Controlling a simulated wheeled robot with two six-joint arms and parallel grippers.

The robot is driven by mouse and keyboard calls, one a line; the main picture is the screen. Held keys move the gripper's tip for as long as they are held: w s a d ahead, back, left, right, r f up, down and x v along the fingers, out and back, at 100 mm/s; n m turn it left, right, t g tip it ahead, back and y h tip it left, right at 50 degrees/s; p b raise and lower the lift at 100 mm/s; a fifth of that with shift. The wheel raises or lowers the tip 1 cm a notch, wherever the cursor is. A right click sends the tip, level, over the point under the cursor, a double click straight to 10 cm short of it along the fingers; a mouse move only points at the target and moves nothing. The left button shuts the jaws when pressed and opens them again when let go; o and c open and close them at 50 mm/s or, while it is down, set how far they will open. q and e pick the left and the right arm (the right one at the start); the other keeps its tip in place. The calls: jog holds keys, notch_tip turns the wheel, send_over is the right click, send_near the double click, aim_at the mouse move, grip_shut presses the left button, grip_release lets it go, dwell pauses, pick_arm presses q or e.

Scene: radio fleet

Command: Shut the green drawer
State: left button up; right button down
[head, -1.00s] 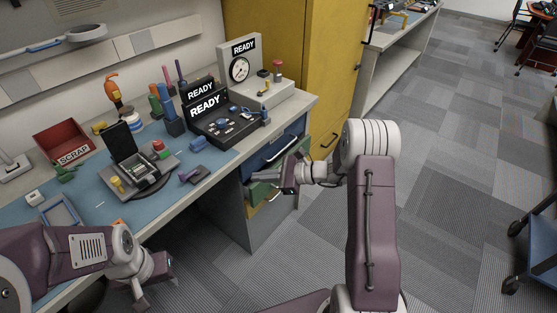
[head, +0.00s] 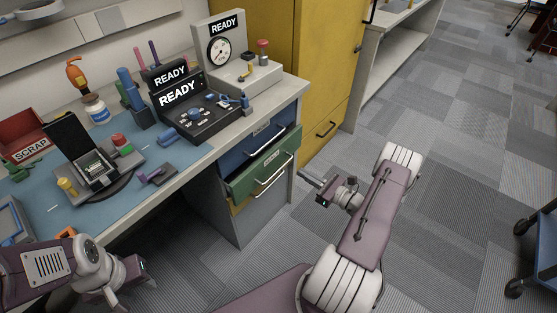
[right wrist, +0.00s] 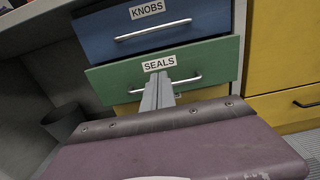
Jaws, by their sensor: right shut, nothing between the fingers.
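The green drawer (head: 262,166) is under the right end of the bench, below a blue drawer. It sticks out past the blue one, partly open. In the right wrist view the green drawer (right wrist: 209,59) has a SEALS label and a silver bar handle (right wrist: 190,80). My right gripper (head: 310,182) is shut and empty, just right of and in front of the drawer. In the right wrist view its fingertips (right wrist: 158,82) overlap the drawer front near the handle; contact cannot be told. My left gripper (head: 130,288) is low at the left by the bench edge, its fingers unclear.
The blue KNOBS drawer (right wrist: 155,29) looks shut above; a yellow drawer (head: 237,205) shows below. A yellow cabinet (head: 318,75) stands right of the bench. A dark bin (right wrist: 62,121) sits under the bench. Carpet (head: 440,150) is clear right of my arm; a blue cart (head: 535,245) stands far right.

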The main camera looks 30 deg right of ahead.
jog(key=b, duration=0.2)
send_near(272, 154)
jog(key=x, duration=0.3)
jog(key=f+x, duration=0.1)
jog(key=x, duration=0.1)
jog(key=shift+w+a, duration=0.1)
jog(key=shift+w, duration=0.15)
jog(key=shift+w+a+r, duration=0.15)
jog(key=shift+w+a, duration=0.1)
jog(key=shift+w, duration=0.4)
jog(key=b+x, duration=0.1)
jog(key=x, duration=0.3)
jog(key=shift+w+a, duration=0.15)
jog(key=shift+w, duration=0.1)
jog(key=shift+r, duration=0.2)
